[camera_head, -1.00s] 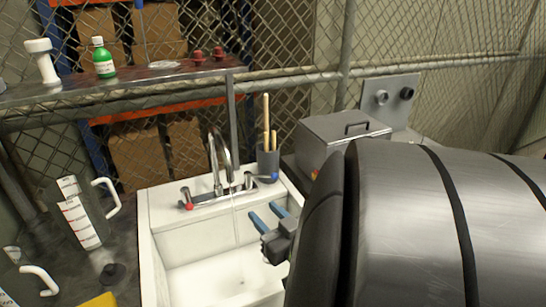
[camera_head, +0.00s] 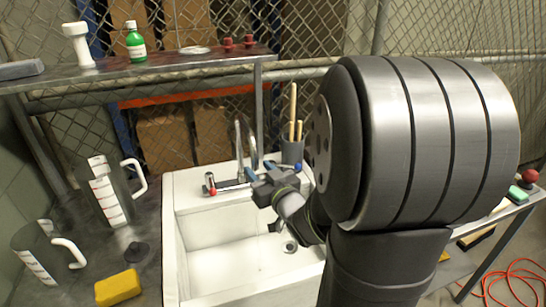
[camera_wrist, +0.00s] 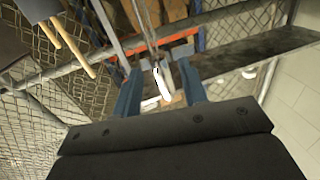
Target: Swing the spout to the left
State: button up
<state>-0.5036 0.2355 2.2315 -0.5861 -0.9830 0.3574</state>
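The chrome spout (camera_head: 239,140) rises in a tall arch from the tap at the back of the white sink (camera_head: 186,240). The tap's left handle has a red tip (camera_head: 213,192); a blue tip (camera_head: 298,167) shows on the right. My gripper (camera_head: 260,167) reaches in from the right over the sink's back edge, with its blue fingers beside the spout. In the wrist view my gripper (camera_wrist: 160,82) has its two blue fingers apart, with the pale, shiny spout (camera_wrist: 162,80) showing between them. Whether either finger touches the spout is unclear.
A metal shelf (camera_head: 190,57) with a green bottle (camera_head: 136,44) crosses behind the sink. A cup with wooden sticks (camera_head: 292,151) stands right of the spout. Two jugs (camera_head: 112,195) (camera_head: 40,255) and a yellow sponge (camera_head: 118,287) are on the left counter.

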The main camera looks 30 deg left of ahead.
aim_at(256, 167)
jog(key=shift+x, duration=1.6)
grip_shut()
jog(key=shift+s+a, duration=0.1)
